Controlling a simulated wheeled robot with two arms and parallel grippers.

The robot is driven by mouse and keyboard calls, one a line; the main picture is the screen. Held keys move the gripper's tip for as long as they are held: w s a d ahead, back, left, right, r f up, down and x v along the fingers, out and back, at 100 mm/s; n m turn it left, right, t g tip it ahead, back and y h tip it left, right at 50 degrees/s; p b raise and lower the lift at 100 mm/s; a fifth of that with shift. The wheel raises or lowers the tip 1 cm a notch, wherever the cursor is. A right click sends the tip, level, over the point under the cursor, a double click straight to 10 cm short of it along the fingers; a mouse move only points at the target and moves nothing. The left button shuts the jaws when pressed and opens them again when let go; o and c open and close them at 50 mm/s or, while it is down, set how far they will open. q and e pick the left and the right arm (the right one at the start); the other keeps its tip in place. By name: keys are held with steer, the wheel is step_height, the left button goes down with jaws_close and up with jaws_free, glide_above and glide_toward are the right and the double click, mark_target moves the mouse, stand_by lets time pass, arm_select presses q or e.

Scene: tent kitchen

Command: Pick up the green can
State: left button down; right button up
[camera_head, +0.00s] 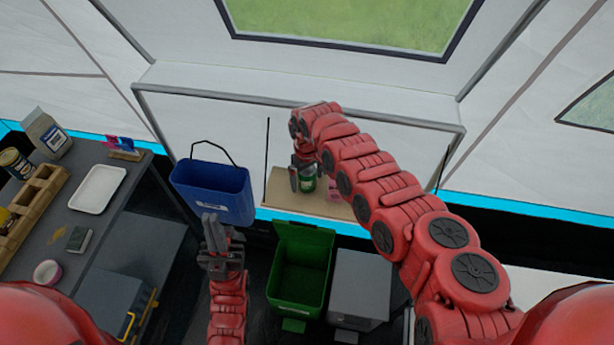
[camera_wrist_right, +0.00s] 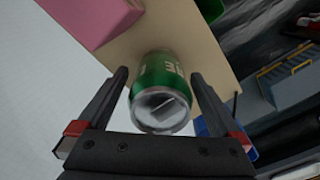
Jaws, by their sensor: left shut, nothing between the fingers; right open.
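The green can (camera_head: 309,184) stands on a wooden shelf (camera_head: 283,190) against the tent wall, partly hidden by my right gripper (camera_head: 301,176) in the head view. In the right wrist view the green can (camera_wrist_right: 163,88) lies between the two open fingers of my right gripper (camera_wrist_right: 162,92), with its silver end towards the camera. The fingers are on either side of it, and I cannot tell whether they touch it. My left gripper (camera_head: 211,220) is shut and empty, in front of the blue bin.
A pink object (camera_wrist_right: 98,18) lies beside the can on the shelf. A blue bin (camera_head: 214,188), an open green bin (camera_head: 301,270) and a grey box (camera_head: 359,285) stand below. A dark counter (camera_head: 75,212) at left holds a white tray (camera_head: 98,188).

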steer(key=shift+f, duration=0.45)
steer(key=c, duration=1.3)
steer(key=shift+r, duration=0.1)
